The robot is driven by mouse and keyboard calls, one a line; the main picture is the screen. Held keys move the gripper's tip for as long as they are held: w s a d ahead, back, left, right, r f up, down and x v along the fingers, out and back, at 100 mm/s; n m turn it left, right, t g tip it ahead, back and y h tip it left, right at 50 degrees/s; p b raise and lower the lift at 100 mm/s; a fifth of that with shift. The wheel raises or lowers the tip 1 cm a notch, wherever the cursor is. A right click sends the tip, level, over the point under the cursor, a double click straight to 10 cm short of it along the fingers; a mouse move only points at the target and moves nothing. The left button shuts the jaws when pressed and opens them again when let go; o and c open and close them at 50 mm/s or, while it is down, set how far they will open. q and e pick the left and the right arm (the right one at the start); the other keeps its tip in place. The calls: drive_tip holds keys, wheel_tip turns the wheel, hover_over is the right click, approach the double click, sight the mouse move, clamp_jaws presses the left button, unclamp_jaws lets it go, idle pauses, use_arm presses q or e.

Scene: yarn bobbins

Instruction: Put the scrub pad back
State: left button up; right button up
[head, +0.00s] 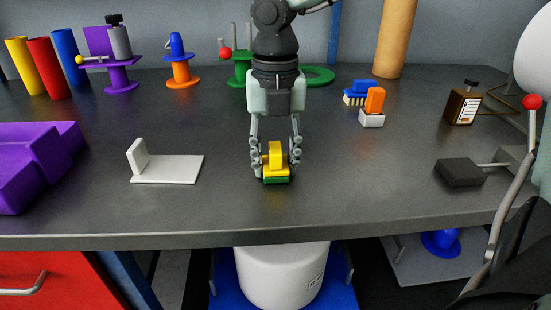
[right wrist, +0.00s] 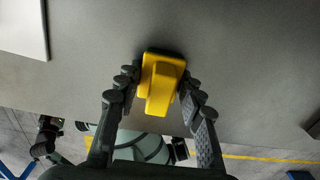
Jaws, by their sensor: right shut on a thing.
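The scrub pad (head: 276,172) has a yellow handle block and a green underside. It is near the front of the dark table, at the middle of the head view. My right gripper (head: 275,163) points down and is shut on the pad, with a finger on each side of the yellow part. The right wrist view also shows the yellow pad (right wrist: 160,84) between the fingertips. I cannot tell whether its green face touches the table. My left gripper is not in view.
A white plate with an upright end (head: 168,168) lies left of the pad. A purple bin (head: 40,160) stands at far left. Brushes with blue (head: 359,88) and orange (head: 374,100) tops are behind right. A dark block (head: 460,172) lies right. Bare table surrounds the pad.

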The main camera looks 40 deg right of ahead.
sight(276, 147)
drive_tip(key=shift+f, duration=0.1)
drive_tip(key=o, duration=0.9)
drive_tip(key=shift+o, duration=1)
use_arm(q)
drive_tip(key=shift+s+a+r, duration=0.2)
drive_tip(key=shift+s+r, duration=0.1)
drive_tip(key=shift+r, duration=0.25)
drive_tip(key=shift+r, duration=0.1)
use_arm(e)
drive_tip(key=shift+r, duration=0.25)
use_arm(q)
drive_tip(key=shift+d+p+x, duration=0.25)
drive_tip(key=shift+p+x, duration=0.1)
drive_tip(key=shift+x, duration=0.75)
use_arm(e)
wheel_tip(276, 147, up, 12)
drive_tip(key=shift+f, duration=0.1)
